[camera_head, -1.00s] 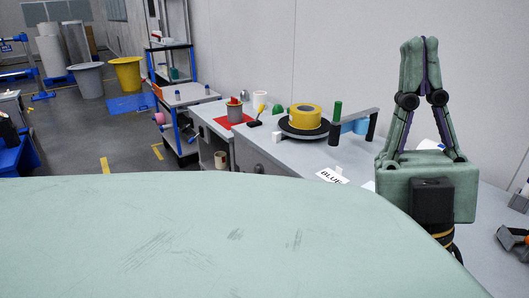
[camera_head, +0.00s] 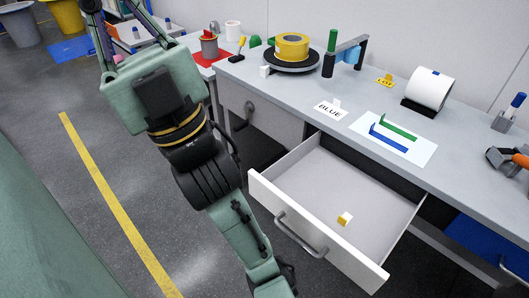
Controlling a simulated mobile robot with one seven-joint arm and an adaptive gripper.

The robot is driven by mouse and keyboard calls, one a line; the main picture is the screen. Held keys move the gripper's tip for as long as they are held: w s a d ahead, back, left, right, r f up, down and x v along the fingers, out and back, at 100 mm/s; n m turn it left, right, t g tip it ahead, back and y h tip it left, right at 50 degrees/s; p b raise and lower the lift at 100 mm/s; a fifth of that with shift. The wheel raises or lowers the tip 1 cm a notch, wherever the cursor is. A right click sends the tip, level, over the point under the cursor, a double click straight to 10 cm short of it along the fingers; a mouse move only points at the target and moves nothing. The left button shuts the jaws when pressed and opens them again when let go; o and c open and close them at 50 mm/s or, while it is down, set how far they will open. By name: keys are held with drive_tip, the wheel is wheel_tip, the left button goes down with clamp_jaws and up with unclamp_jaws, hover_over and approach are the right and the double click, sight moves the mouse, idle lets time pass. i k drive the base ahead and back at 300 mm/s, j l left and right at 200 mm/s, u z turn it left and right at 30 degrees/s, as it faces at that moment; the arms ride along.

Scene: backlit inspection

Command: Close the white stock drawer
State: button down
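The white stock drawer (camera_head: 350,264) stands pulled out from under the grey workbench, right of centre. Its grey bar handle (camera_head: 298,238) is on the front panel. A small white and yellow block (camera_head: 345,219) lies on the drawer floor. My gripper (camera_head: 112,8) is at the upper left, over the floor, well apart from the drawer. Its fingers point up and the tips are cut off by the top edge, so I cannot see whether they meet. My forearm passes left of the drawer front.
The bench top (camera_head: 275,87) carries a yellow tape roll (camera_head: 292,46), a "BLUE" card (camera_head: 330,111), a sheet with green and blue pieces (camera_head: 397,137) and a white roll (camera_head: 431,90). A closed grey drawer front (camera_head: 268,122) is left of the open one.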

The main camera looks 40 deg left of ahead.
sight(307, 190)
drive_tip(key=i+l+u, duration=0.1)
drive_tip(key=i+u, duration=0.15)
drive_tip(key=u, duration=0.2)
drive_tip(key=i+l+u, duration=0.15)
drive_tip(key=u, duration=0.3)
drive_tip(key=k+l, duration=0.15)
drive_tip(key=l, duration=0.2)
drive_tip(key=k+l, duration=0.15)
drive_tip(key=l, duration=0.15)
drive_tip(key=k+l+u, duration=0.1)
drive_tip(key=l, duration=0.25)
